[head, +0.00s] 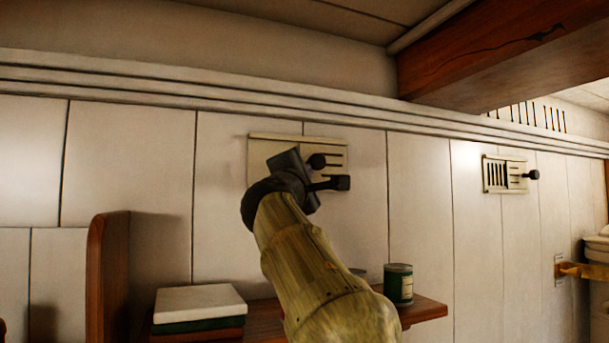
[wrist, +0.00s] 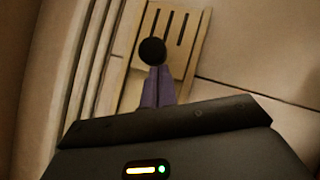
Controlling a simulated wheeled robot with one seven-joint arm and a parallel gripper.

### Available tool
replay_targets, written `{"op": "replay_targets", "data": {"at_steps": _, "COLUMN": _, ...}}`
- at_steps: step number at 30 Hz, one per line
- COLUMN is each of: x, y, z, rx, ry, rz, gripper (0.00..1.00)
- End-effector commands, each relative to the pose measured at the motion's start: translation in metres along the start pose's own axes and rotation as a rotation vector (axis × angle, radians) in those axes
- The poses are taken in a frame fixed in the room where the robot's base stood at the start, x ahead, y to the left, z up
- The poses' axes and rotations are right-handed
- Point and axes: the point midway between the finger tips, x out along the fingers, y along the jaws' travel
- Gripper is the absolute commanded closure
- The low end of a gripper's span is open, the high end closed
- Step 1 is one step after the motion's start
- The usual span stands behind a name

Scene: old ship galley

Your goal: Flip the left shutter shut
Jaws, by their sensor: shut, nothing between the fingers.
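The left shutter is a cream slotted vent (head: 263,158) on the panelled wall, partly hidden behind my arm and gripper. It has a round black knob (head: 317,160). In the wrist view the knob (wrist: 152,51) shows beside several dark open slots (wrist: 182,28) in the vent. In the wrist view the fingertips (wrist: 157,72) line up with the knob. I cannot tell whether they touch it.
A second slotted vent (head: 494,174) with a black knob (head: 533,174) is at the right. Below is a wooden shelf (head: 425,308) with a green can (head: 398,285) and a stacked white-topped book (head: 200,302). A wooden beam (head: 500,60) hangs at the upper right.

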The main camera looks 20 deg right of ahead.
Motion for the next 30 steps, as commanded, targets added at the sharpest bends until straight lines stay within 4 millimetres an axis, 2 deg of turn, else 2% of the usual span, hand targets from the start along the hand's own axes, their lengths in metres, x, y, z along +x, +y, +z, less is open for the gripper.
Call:
{"op": "replay_targets", "data": {"at_steps": 7, "x": -0.026, "y": -0.006, "z": -0.029, "rx": -0.001, "ry": 0.002, "rz": 0.0, "gripper": 1.0}}
{"op": "replay_targets", "data": {"at_steps": 21, "x": -0.105, "y": -0.005, "z": -0.026, "rx": -0.001, "ry": 0.002, "rz": 0.0, "gripper": 1.0}}
{"op": "replay_targets", "data": {"at_steps": 25, "x": -0.118, "y": -0.004, "z": -0.025, "rx": -0.003, "ry": -0.001, "rz": -0.001, "gripper": 1.0}}
{"op": "replay_targets", "data": {"at_steps": 30, "x": -0.123, "y": -0.002, "z": -0.025, "rx": -0.003, "ry": 0.0, "rz": -0.001, "gripper": 1.0}}
